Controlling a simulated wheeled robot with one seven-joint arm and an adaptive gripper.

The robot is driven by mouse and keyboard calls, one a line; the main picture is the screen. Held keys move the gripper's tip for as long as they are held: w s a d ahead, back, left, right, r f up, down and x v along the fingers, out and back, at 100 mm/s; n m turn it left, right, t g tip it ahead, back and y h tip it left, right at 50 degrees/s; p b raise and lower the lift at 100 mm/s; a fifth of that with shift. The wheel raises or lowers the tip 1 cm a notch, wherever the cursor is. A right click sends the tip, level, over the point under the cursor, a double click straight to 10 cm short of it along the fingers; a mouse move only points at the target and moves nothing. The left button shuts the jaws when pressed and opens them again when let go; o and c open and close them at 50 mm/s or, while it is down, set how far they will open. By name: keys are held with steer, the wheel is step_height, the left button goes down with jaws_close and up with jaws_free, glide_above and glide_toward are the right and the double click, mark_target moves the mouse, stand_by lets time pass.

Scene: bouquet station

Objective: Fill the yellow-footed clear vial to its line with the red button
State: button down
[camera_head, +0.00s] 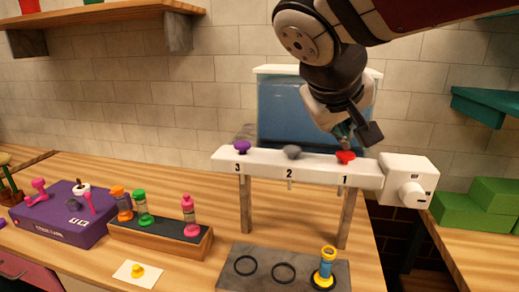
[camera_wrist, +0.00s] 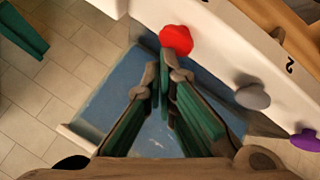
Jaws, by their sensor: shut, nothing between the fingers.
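The vial with yellow ends (camera_head: 325,268) stands upright on the right-hand ring of the dark plate, below the outlet side marked 1. Its body looks bluish, but its line and liquid level are too small to read. The red button (camera_head: 345,156) sits on top of the white dispenser bar above number 1. It also shows in the wrist view (camera_wrist: 176,39), just beyond my fingertips. My gripper (camera_head: 345,138) is shut and empty, pointing down at the red button. The fingertips (camera_wrist: 166,66) are very close to it; I cannot tell whether they touch.
The white bar (camera_head: 262,161) also carries a grey button (camera_head: 292,152) and a purple button (camera_head: 242,146). A blue tank (camera_head: 285,110) stands behind. The dark plate (camera_head: 232,285) has two empty rings. A wooden rack (camera_head: 160,238) with several coloured vials is to the left.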

mark_target(341, 152)
steer(key=shift+f+b, duration=0.45)
steer(key=shift+f, duration=0.15)
stand_by(0.8)
steer(key=shift+r, duration=0.1)
steer(key=shift+r+p, duration=0.7)
steer(key=shift+r, duration=0.25)
steer(key=shift+r+p, duration=1.6)
steer(key=shift+r, duration=0.95)
